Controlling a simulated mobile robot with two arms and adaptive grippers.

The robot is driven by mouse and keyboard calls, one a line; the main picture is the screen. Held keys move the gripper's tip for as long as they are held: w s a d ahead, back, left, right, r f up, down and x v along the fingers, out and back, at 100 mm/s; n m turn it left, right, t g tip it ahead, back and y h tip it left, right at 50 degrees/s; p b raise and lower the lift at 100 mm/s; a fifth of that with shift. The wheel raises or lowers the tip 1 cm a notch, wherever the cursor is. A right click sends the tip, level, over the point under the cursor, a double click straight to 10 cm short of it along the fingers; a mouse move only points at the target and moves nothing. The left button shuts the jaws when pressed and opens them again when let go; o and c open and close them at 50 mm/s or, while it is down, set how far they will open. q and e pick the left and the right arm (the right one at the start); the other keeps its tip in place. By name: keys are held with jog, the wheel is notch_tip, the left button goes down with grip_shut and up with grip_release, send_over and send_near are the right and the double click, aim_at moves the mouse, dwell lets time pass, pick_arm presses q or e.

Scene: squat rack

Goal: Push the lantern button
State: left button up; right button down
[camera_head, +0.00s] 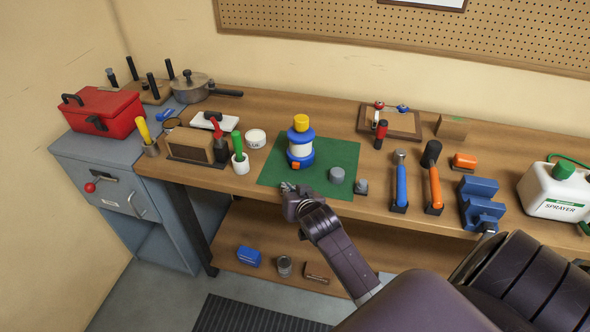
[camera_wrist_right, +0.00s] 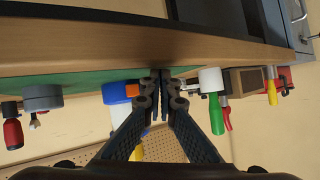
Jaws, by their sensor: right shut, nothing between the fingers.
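The lantern (camera_head: 300,145) has a blue base, a white middle and a yellow top, and stands upright on the green mat (camera_head: 340,158). Its orange button (camera_head: 295,166) is low on the side facing me. My right gripper (camera_head: 286,187) is shut and empty, just in front of the lantern at the mat's front edge, apart from it. The right wrist view is upside down. There the closed fingertips (camera_wrist_right: 160,74) are beside the orange button (camera_wrist_right: 132,90) and partly cover the blue lantern (camera_wrist_right: 116,93). My left gripper is not in view.
A grey cylinder (camera_head: 337,174) stands right of the lantern on the mat. A white tub (camera_head: 255,138) and a green-handled brush in a cup (camera_head: 240,163) stand to the left. Hammers (camera_head: 400,182) and a blue vise (camera_head: 480,204) are farther right on the workbench.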

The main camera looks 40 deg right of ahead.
aim_at(296, 165)
jog(key=w+d, duration=0.1)
jog(key=w+d+b, duration=0.1)
jog(key=d, duration=0.1)
jog(key=shift+w, duration=0.15)
jog(key=shift+w+d, duration=0.55)
jog(key=shift+d, duration=0.2)
dwell(0.8)
jog(key=shift+w+d, duration=0.2)
jog(key=shift+d, duration=0.1)
